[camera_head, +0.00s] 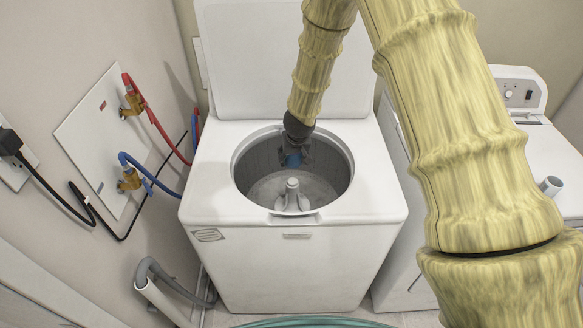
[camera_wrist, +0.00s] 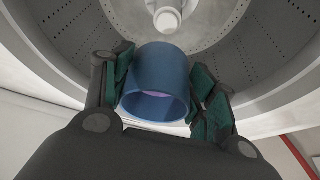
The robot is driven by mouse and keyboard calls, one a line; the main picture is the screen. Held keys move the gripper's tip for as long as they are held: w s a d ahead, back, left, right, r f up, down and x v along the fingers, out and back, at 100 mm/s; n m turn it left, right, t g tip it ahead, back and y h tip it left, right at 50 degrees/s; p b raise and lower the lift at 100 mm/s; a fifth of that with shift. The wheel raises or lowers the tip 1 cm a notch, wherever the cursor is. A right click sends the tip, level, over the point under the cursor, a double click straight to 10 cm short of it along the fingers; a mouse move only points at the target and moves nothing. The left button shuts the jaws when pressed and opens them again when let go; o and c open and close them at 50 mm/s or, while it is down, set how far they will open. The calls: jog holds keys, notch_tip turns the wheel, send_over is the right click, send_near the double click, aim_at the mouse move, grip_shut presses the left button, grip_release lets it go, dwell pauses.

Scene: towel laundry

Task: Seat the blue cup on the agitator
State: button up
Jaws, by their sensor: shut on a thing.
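The blue cup (camera_wrist: 157,72) is held between the two green-padded fingers of my gripper (camera_wrist: 160,95) in the wrist view. Its open rim faces the camera. In the head view my gripper (camera_head: 296,150) reaches down into the washer drum, and only a small part of the blue cup (camera_head: 292,160) shows below it. The agitator (camera_head: 292,195) is a pale grey post with fins in the middle of the drum. The cup is behind the agitator and apart from it in the head view. The agitator's round top (camera_wrist: 166,20) shows beyond the cup in the wrist view.
The white washer (camera_head: 290,262) stands with its lid (camera_head: 250,60) raised behind the opening. The drum wall (camera_wrist: 245,50) surrounds my gripper. A dryer (camera_head: 545,140) stands to the right. Red (camera_head: 157,125) and blue (camera_head: 150,175) hoses run along the left wall.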

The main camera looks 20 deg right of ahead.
aim_at(293, 181)
jog(key=f, duration=0.1)
jog(key=f+b, duration=0.2)
jog(key=shift+w+f, duration=0.25)
jog(key=shift+f+b, duration=0.65)
jog(key=shift+b, duration=0.2)
jog(key=shift+f, duration=0.1)
notch_tip(293, 181, down, 6)
jog(key=b, duration=0.5)
jog(key=shift+r, duration=0.25)
jog(key=shift+s+r, duration=0.1)
jog(key=shift+s, duration=0.05)
dwell(0.4)
jog(key=shift+f, duration=0.65)
dwell(0.5)
jog(key=o, duration=0.8)
jog(key=shift+c, duration=0.2)
